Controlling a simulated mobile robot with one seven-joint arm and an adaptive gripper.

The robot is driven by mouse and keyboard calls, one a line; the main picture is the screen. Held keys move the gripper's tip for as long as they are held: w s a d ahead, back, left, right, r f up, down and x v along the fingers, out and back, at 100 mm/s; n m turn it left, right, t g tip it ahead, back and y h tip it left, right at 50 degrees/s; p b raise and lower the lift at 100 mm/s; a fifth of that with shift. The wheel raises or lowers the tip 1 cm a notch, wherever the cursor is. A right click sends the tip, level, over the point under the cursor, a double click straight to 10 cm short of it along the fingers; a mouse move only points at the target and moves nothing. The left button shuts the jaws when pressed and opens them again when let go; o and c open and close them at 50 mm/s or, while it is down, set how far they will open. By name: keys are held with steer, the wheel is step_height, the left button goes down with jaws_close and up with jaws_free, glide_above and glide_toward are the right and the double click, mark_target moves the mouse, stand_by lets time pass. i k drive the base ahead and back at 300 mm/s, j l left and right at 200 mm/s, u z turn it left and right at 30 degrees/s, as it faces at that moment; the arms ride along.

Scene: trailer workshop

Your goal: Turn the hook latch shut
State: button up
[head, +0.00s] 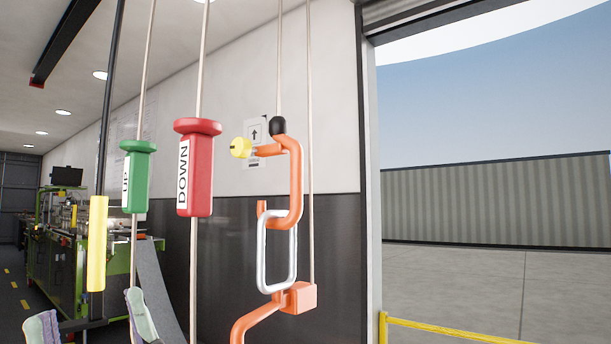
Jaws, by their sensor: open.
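The orange hook latch (294,180) hangs on a thin cord right of centre. It has a black cap at its top and a yellow round knob (240,148) sticking out to the left. Its lower curve passes through a silver oblong ring (277,250). Under the ring is a lower orange hook piece (260,320) with a square block (299,298); it runs out of the bottom edge. My gripper (91,316) shows at the bottom left as two greenish, purple-tinged fingertips set wide apart. It is open, empty and well left of and below the latch.
A red DOWN handle (196,168) and a green UP handle (137,177) hang on cords between gripper and latch. A yellow grip (97,243) hangs on a dark rod above my gripper. A green machine (60,250) stands back left. A yellow rail (450,328) crosses the doorway at right.

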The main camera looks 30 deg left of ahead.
mark_target(241, 148)
steer(key=i+j, duration=0.15)
steer(key=j, duration=0.15)
steer(key=i+j, duration=0.15)
steer(key=j, duration=0.15)
steer(key=i+j+u, duration=0.1)
steer(key=i+j, duration=0.15)
steer(key=k+z, duration=0.1)
